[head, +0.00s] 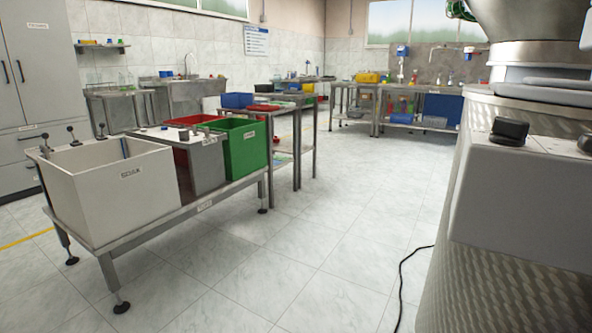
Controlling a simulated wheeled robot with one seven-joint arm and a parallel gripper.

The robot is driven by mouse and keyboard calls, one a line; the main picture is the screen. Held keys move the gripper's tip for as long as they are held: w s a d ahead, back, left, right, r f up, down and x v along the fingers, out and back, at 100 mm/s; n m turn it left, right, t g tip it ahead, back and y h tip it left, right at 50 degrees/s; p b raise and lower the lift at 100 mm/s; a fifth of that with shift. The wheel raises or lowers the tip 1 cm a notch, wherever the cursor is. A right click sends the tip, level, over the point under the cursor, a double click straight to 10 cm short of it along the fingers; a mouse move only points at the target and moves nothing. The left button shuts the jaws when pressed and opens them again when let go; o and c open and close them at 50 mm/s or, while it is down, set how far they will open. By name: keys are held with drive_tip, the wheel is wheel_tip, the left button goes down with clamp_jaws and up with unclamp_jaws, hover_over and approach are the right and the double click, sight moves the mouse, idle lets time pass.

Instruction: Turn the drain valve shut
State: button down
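I cannot make out a part that is clearly the drain valve. A large metal machine (540,225) with a round upper part fills the right side of the head view. Its grey box carries a black knob (509,130), and a second dark knob (585,143) is cut by the right edge. A small green part (457,9) shows beside the machine's upper part at the top edge. My gripper is not in view.
Steel tables stand behind. A black cable (401,280) lies on the floor by the machine. The middle floor is clear.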

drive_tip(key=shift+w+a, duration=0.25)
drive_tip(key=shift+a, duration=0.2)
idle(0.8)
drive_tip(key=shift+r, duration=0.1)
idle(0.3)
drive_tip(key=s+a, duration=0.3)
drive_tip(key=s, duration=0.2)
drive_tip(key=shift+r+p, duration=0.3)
drive_tip(key=shift+p, duration=0.05)
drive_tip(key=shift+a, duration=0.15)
idle(0.4)
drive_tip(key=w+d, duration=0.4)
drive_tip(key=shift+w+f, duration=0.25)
idle(1.3)
